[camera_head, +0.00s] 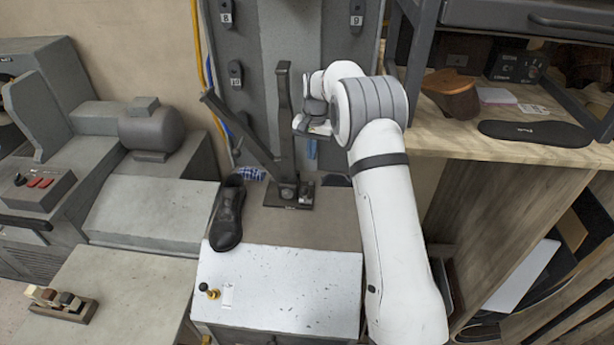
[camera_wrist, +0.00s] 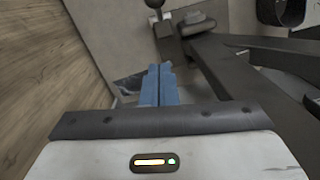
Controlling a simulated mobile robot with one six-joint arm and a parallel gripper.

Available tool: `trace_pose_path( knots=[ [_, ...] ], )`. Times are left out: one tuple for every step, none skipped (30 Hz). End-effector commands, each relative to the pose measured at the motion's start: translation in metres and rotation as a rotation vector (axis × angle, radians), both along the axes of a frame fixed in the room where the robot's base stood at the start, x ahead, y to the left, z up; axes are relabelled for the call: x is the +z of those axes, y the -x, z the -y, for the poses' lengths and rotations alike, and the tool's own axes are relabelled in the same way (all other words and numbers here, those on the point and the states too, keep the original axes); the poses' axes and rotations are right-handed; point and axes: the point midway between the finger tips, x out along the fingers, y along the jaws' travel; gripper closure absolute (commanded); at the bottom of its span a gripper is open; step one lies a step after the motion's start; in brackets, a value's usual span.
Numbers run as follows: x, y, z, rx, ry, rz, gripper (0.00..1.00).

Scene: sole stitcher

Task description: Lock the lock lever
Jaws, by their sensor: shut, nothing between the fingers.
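A dark metal stitcher stand (camera_head: 291,192) is bolted at the back of the bench, with an upright post (camera_head: 284,115) and a long slanted bar (camera_head: 240,133) running up to the left. I cannot tell for sure which part is the lock lever. In the wrist view, dark bars (camera_wrist: 225,75) fill the right side, and a short lever with a round knob (camera_wrist: 154,3) shows at the top. My gripper (camera_head: 312,150) is just right of the upright post, partly hidden by my arm. Its blue fingers (camera_wrist: 160,72) are shut and empty, apart from the bars and knob.
A black shoe (camera_head: 228,215) stands left of the stand. A white-topped cabinet (camera_head: 280,285) with small knobs is in front. A wooden shelf (camera_head: 500,145) with a dark sole (camera_head: 535,132) is to the right, and a grey machine (camera_head: 150,205) to the left.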

Motion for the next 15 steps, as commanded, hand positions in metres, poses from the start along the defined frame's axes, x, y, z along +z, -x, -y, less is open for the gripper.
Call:
trace_pose_path(
  knots=[
    [-0.012, 0.002, -0.001, 0.0, 0.001, -0.006, 1.0],
    [-0.018, 0.002, -0.001, 0.0, 0.0, -0.005, 1.0],
    [-0.027, 0.002, -0.002, 0.0, 0.0, -0.004, 1.0],
    [-0.033, 0.002, -0.002, 0.0, 0.0, -0.005, 1.0],
    [-0.04, 0.003, -0.002, 0.0, 0.0, -0.005, 1.0],
    [-0.049, 0.003, -0.003, 0.0, 0.0, -0.005, 1.0],
    [-0.055, 0.003, -0.003, 0.0, 0.0, -0.005, 1.0],
    [-0.061, 0.003, -0.003, 0.0, 0.0, -0.005, 1.0],
    [-0.064, 0.005, -0.005, 0.001, 0.0, -0.002, 1.0],
    [-0.062, 0.01, -0.007, 0.001, 0.0, -0.002, 1.0],
    [-0.063, 0.014, -0.008, 0.001, 0.0, -0.002, 1.0],
    [-0.064, 0.019, -0.01, 0.0, -0.001, -0.002, 1.0],
    [-0.065, 0.022, -0.011, 0.0, 0.0, -0.002, 1.0],
    [-0.066, 0.025, -0.012, 0.0, 0.0, -0.001, 1.0],
    [-0.067, 0.028, -0.013, 0.0, -0.001, -0.002, 1.0]
  ],
)
